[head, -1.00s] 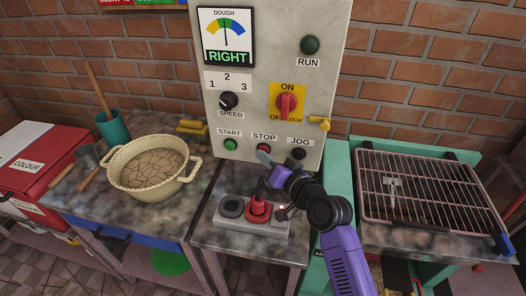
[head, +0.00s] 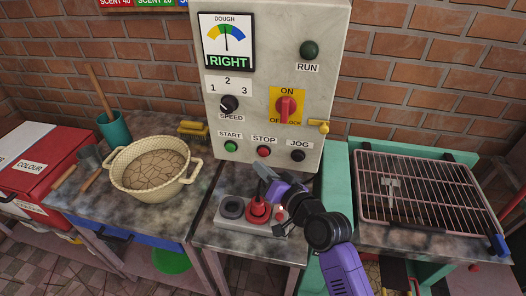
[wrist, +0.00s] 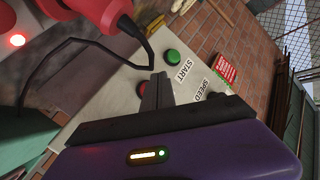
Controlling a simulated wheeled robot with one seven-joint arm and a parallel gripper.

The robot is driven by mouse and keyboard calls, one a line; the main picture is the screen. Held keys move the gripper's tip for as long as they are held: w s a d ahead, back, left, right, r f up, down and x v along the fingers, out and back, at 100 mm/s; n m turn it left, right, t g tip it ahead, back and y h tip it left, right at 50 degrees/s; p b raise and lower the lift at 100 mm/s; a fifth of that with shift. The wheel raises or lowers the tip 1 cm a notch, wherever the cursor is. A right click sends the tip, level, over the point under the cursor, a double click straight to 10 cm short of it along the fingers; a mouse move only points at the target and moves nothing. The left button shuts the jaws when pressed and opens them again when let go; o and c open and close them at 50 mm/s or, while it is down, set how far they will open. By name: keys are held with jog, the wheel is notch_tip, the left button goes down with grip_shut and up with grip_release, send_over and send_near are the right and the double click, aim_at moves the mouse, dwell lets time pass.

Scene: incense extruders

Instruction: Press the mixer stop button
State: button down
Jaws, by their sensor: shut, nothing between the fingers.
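The red STOP button (head: 263,152) is on the pale control panel (head: 330,80), between the green START button (head: 231,147) and the black JOG button (head: 298,155). My gripper (head: 263,171) is shut and empty, its tip just below the STOP button in the head view, with a gap between them in the picture. In the wrist view the shut fingers (wrist: 158,76) partly cover a red button (wrist: 141,89); the green START button (wrist: 173,56) is clear beside them. I cannot tell the depth between the tip and the panel.
A red plug-like part (head: 258,208) on a grey base stands under my gripper, with a dark cable. A red ON/OFF switch (head: 286,106) and a yellow lever (head: 319,126) are above right. A basket (head: 150,180) is left; a wire rack (head: 420,190) is right.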

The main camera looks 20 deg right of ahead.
jog(key=shift+s+a+p, duration=0.55)
jog(key=shift+s+a, duration=0.35)
jog(key=shift+s, duration=0.3)
notch_tip(320, 180, up, 4)
jog(key=d+t+h, duration=0.1)
jog(key=d, duration=0.1)
jog(key=s+a+f+n+g+h, duration=0.1)
jog(key=s+n, duration=0.4)
jog(key=s, duration=3.6)
jog(key=shift+s+a+f+n+g+h, duration=0.25)
jog(key=shift+f+g, duration=0.2)
jog(key=shift+g, duration=0.25)
